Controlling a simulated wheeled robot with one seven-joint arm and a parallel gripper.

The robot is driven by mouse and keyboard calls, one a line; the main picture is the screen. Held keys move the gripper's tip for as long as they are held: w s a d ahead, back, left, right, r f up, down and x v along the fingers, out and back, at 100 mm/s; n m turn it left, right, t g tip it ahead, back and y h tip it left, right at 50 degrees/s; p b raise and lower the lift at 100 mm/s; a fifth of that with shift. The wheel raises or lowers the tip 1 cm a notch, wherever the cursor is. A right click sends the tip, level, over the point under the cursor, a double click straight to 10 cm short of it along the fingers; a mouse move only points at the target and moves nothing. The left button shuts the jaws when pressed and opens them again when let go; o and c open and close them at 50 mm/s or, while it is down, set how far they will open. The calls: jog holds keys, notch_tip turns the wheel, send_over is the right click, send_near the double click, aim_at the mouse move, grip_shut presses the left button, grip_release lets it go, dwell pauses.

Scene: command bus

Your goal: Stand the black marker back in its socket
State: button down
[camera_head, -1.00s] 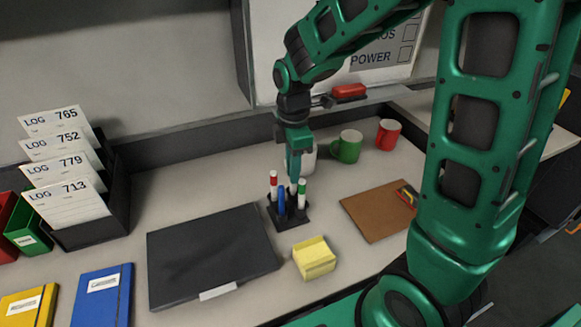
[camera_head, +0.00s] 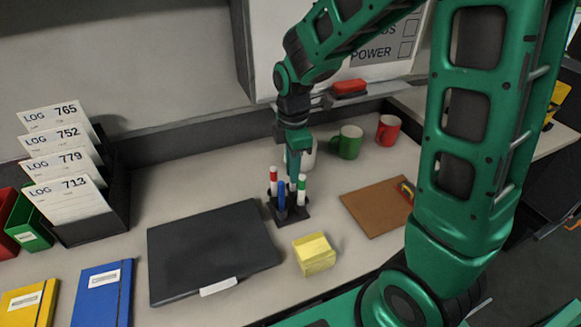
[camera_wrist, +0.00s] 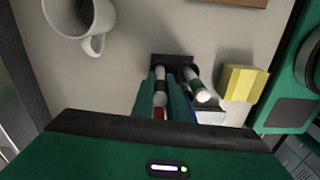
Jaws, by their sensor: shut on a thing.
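The black marker socket block (camera_head: 288,210) stands on the desk. A red-capped marker (camera_head: 274,181), a blue marker (camera_head: 282,195) and a green-banded marker (camera_head: 301,188) stand in it. My gripper (camera_head: 294,168) points down over the block's back part. In the wrist view my gripper (camera_wrist: 161,80) is shut on a white marker with a dark band, the black marker (camera_wrist: 160,86), at the block's (camera_wrist: 172,59) near edge. In the head view my fingers and the other markers mostly hide it. I cannot tell whether its lower end is inside a hole.
A yellow note block (camera_head: 314,254) and a black folder (camera_head: 210,250) lie in front. A white mug (camera_wrist: 78,18) stands close behind the gripper. Green (camera_head: 347,143) and red (camera_head: 388,130) mugs stand at the back right. A brown clipboard (camera_head: 372,208) lies to the right.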

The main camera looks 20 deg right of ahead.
jog(key=shift+f, duration=0.1)
jog(key=c, duration=1.7)
grip_release()
jog(key=shift+o, duration=0.2)
notch_tip(320, 180, up, 11)
jog(key=shift+f, duration=0.15)
jog(key=shift+d, duration=0.1)
jog(key=s+d+f+m, duration=0.1)
jog(key=s+d+m, duration=0.7)
jog(key=s+m, duration=0.3)
jog(key=s+d+m, duration=0.9)
jog(key=s+m, duration=0.3)
jog(key=shift+s+f, duration=0.15)
jog(key=shift+f, duration=0.2)
